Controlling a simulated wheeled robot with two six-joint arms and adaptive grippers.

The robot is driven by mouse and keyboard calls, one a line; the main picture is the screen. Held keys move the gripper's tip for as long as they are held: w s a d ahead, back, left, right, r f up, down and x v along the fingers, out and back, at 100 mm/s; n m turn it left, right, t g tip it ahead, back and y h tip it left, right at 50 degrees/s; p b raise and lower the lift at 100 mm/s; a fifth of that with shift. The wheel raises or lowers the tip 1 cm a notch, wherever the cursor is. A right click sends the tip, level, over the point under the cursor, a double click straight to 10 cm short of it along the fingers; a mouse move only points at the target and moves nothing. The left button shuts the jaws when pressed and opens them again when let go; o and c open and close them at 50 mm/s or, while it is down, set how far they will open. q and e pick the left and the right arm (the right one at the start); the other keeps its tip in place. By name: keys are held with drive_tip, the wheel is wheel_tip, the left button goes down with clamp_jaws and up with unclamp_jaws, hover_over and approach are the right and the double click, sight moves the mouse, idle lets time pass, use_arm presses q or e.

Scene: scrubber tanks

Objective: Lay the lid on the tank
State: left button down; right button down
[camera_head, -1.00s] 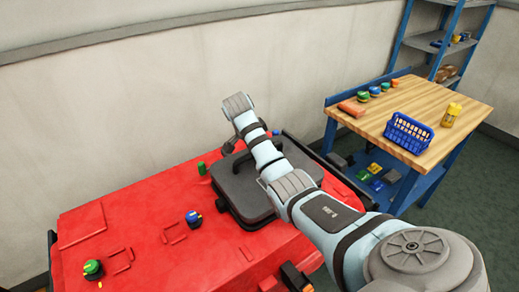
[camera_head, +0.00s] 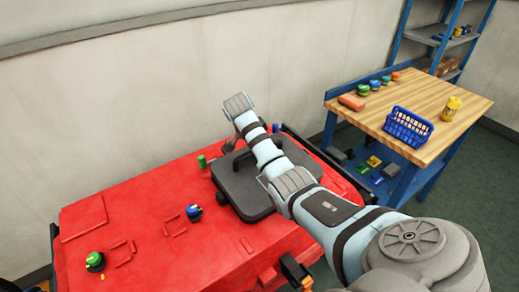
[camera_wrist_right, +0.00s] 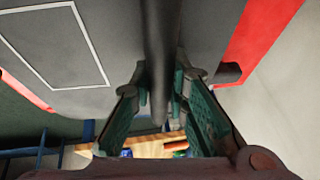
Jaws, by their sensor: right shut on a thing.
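The lid (camera_head: 235,197) is a dark grey, rounded square plate with a raised handle. It is over the right part of the red tank top (camera_head: 150,225). I cannot tell whether it touches the tank or hangs just above it. My right arm crosses over the lid and hides part of it. My right gripper (camera_wrist_right: 160,95) is shut on the lid's dark handle bar (camera_wrist_right: 160,40) in the right wrist view. The lid's grey face (camera_wrist_right: 105,25) fills the top of that view. My left gripper is not in view.
Coloured knobs, green (camera_head: 95,261) and blue (camera_head: 194,212), and a green post (camera_head: 202,161) stand on the tank top. A wooden workbench (camera_head: 440,145) with a blue basket (camera_head: 408,127) stands at right. A pale wall (camera_head: 150,100) is behind.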

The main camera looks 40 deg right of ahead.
drive_tip(key=shift+f, duration=0.1)
drive_tip(key=shift+f, duration=0.25)
drive_tip(key=shift+f+p, duration=0.25)
drive_tip(key=shift+p, duration=0.05)
drive_tip(key=shift+r, duration=0.1)
idle(0.6)
drive_tip(key=shift+r+p, duration=0.1)
drive_tip(key=shift+p, duration=0.45)
drive_tip(key=c, duration=1.5)
unclamp_jaws()
drive_tip(key=shift+o, duration=0.3)
